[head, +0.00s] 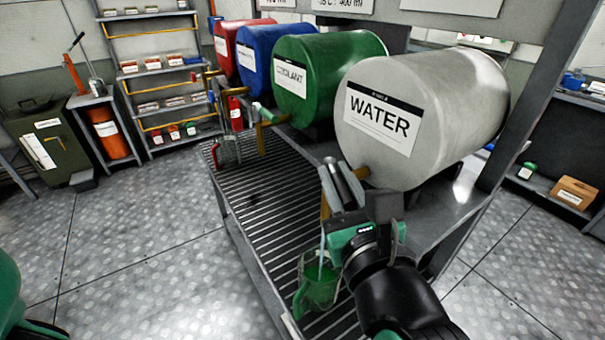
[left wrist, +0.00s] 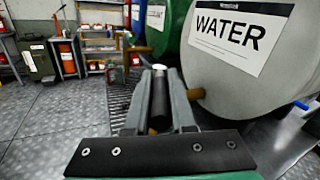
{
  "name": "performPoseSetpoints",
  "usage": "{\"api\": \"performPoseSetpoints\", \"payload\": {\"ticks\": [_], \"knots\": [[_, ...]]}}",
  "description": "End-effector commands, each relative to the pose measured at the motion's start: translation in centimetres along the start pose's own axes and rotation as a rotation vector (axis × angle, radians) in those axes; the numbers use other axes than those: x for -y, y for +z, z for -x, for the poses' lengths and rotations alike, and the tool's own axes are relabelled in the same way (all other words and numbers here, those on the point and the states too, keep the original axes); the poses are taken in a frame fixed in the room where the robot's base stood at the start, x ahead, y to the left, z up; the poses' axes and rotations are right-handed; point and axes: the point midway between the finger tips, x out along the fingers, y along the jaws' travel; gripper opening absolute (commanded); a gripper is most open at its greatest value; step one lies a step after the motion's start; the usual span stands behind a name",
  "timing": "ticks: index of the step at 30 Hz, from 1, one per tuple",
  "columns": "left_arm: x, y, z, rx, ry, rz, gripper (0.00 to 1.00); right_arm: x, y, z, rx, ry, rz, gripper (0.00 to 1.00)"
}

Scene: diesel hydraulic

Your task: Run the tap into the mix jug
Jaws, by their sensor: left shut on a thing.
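The grey WATER drum (head: 440,110) lies on its side on the rack, its brass tap (head: 325,205) pointing down. My left gripper (head: 342,180) is shut on the tap's dark lever (left wrist: 159,100), which stands upright between the fingers. A pale blue stream (head: 322,238) runs from the tap into the clear mix jug (head: 318,290). The jug stands upright on the grating below the tap and has green liquid in it. My wrist hides part of its right side. My right gripper is not in view.
Green COOLANT (head: 330,75), blue (head: 270,55) and red (head: 232,45) drums lie further along the rack. Another clear jug (head: 228,150) stands at the far end of the slatted grating (head: 265,195). The metal floor (head: 130,230) at left is clear.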

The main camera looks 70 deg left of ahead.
Motion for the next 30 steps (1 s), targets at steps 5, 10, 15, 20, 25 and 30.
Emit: {"api": "performPoseSetpoints", "payload": {"ticks": [5,10,15,20,25,30], "knots": [[0.5,-0.1,0.6,-0.010,-0.050,-0.001,0.00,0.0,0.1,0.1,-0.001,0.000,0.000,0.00],[0.5,-0.1,0.5,-0.009,-0.047,-0.002,0.00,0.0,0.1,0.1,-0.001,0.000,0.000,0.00],[0.5,-0.1,0.5,-0.009,-0.046,-0.001,0.46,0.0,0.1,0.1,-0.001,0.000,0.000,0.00],[0.5,-0.1,0.5,-0.009,-0.046,-0.001,0.52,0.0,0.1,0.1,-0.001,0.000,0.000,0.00],[0.5,-0.1,0.6,-0.009,-0.047,-0.001,0.52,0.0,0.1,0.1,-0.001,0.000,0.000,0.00],[0.5,-0.2,2.5,-0.010,-0.051,-0.001,0.52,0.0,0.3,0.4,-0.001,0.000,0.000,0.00]]}}
